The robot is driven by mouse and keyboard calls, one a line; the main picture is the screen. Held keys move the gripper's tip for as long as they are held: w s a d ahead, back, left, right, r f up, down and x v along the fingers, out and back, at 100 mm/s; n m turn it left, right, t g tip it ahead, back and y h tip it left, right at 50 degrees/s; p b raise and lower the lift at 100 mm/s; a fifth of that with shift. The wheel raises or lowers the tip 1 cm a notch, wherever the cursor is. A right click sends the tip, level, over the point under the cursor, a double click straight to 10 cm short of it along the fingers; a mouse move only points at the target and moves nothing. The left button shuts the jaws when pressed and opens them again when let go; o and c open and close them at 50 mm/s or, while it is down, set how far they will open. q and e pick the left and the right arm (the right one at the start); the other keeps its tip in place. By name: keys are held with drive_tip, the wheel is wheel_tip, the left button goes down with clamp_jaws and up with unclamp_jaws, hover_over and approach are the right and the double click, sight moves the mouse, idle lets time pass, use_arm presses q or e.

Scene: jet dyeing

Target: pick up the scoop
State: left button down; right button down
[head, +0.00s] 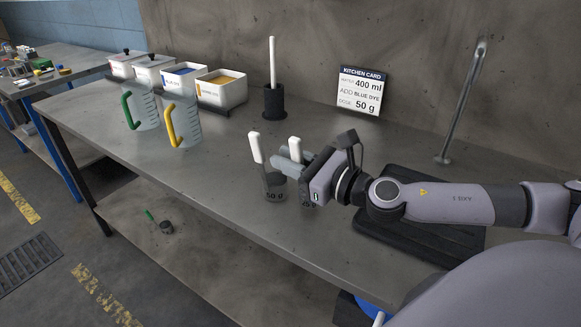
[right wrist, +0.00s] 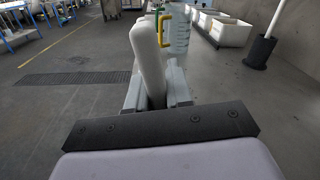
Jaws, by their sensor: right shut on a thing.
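Two scoops with white upright handles stand close together at the middle of the bench. The left scoop (head: 274,187) has a dark clear cup marked 50 g, and its handle (head: 256,148) is free. The right scoop's handle (head: 295,147) is between the fingers of my right gripper (head: 288,160), which is shut on it. Its cup (head: 308,203) is mostly hidden by the gripper; its mark is hard to read. The right wrist view shows the held white handle (right wrist: 148,60) between the fingers. I cannot tell whether its cup touches the bench. My left gripper is not in view.
A green-handled jug (head: 143,110) and a yellow-handled jug (head: 184,126) stand left. White bins (head: 222,94) line the back, beside a black holder (head: 273,101) with a white rod. A card (head: 361,90) leans on the wall. A black mat (head: 430,235) lies right.

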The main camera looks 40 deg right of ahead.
wheel_tip(320, 180, up, 18)
drive_tip(key=p, duration=0.3)
